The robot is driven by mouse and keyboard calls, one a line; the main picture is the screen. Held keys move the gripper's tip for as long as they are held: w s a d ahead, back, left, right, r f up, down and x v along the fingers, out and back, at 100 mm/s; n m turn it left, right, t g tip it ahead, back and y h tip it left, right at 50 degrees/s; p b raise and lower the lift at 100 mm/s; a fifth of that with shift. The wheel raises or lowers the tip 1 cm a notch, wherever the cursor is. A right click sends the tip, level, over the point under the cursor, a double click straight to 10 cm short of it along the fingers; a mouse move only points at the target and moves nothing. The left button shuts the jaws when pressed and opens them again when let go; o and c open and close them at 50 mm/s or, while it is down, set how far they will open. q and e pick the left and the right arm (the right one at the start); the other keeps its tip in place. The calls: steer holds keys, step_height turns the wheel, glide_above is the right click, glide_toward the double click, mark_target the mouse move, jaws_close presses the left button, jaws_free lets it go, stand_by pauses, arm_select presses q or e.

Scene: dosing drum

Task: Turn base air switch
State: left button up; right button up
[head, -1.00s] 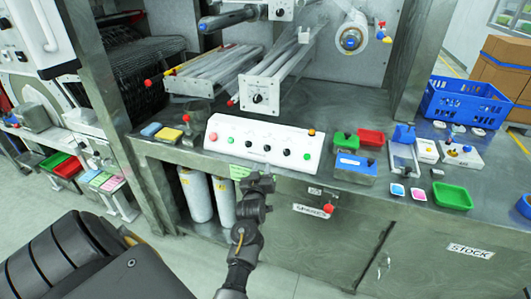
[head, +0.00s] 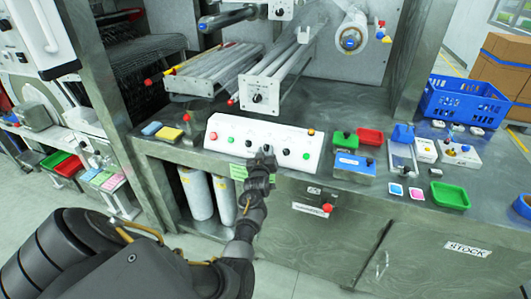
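A white sloped control panel (head: 225,124) stands on the metal bench. Its face carries a red button (head: 213,136), small black knobs such as one on the right (head: 286,152), and a green button (head: 306,156). I cannot read which control is the base air switch. My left gripper (head: 264,157) is at the middle of the panel's lower front, over or just in front of a black knob, which it partly hides. I cannot tell whether it touches the knob or how far its fingers are apart. My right gripper is not in view.
A metal bracket with another black knob (head: 257,97) stands behind the panel. Yellow and blue pads (head: 169,133) lie to its left. A green tray (head: 344,139), a red tray (head: 370,137) and a blue crate (head: 465,103) are to the right. A red knob (head: 327,208) sticks out below.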

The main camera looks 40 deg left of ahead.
arm_select(q)
steer(key=c, duration=0.6)
steer(key=shift+d+r+n+g+y, duration=0.15)
steer(key=shift+n+g+y, duration=0.3)
steer(key=shift+n, duration=0.45)
jaws_close()
steer(key=shift+n+g+y, duration=0.25)
steer(key=shift+n, duration=0.35)
steer(key=o, duration=0.6)
jaws_free()
steer(key=shift+w, duration=0.1)
